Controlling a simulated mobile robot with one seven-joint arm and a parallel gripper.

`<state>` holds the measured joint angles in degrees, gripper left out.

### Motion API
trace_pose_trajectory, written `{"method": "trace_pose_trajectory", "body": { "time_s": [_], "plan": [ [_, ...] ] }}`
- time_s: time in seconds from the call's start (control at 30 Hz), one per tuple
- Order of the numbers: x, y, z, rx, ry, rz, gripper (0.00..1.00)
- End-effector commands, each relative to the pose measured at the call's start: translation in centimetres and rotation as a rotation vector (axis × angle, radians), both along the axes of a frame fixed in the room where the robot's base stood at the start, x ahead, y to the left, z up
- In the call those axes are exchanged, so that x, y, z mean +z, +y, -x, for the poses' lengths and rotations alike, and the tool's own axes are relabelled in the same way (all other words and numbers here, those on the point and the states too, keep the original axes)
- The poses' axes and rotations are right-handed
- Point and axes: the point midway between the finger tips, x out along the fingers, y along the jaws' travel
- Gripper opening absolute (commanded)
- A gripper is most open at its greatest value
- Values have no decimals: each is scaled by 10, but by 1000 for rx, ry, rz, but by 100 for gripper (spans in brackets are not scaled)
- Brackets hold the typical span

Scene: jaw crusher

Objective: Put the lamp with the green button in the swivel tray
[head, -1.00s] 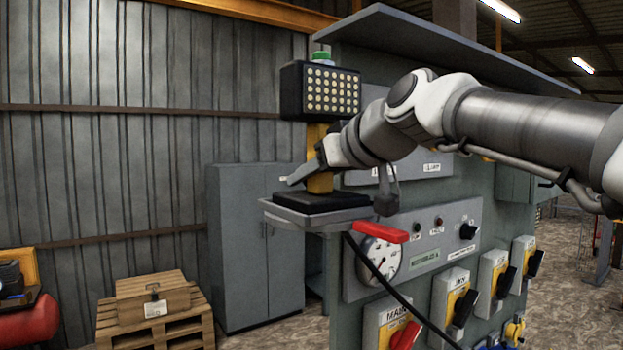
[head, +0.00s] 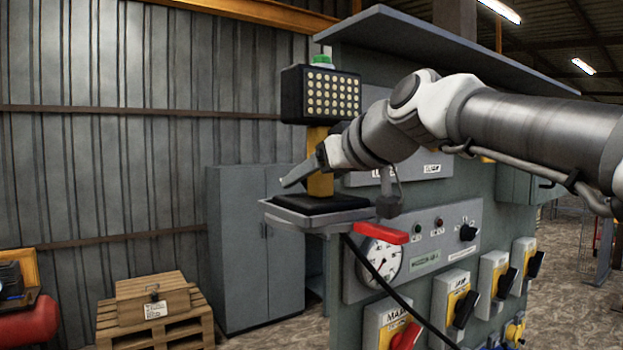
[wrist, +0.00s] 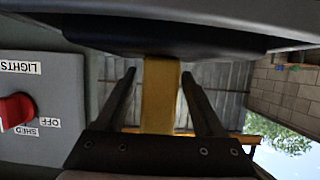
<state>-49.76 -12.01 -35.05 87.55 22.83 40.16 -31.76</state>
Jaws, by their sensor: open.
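The lamp has a black head with several round LEDs (head: 320,95), a green button (head: 321,60) on top, a yellow post (head: 319,184) and a black base (head: 318,204). It stands upright in the grey swivel tray (head: 285,221), which sticks out from the grey control cabinet. My gripper (head: 302,176) is low beside the post, just above the base. In the wrist view my two fingers (wrist: 158,76) are apart on either side of the yellow post, with a gap at each side. The tray and base fill the top of that view.
A red handle (head: 381,233) and a gauge (head: 380,261) are below the tray at right. A black cable (head: 385,300) hangs in front of the cabinet panel (head: 440,240). A grey locker (head: 250,260) and a pallet with a wooden box (head: 153,297) stand at the left behind.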

Motion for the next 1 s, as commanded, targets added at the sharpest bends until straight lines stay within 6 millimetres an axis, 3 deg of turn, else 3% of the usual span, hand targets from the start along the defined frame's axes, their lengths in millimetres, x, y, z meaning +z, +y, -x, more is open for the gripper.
{"method": "trace_pose_trajectory", "body": {
  "time_s": [0.5,0.7,1.0],
  "plan": [
    [38,-53,77,-3,-5,-2,70],
    [44,-60,88,-2,-2,0,70],
    [44,-61,89,-2,-1,0,70]
  ]
}}
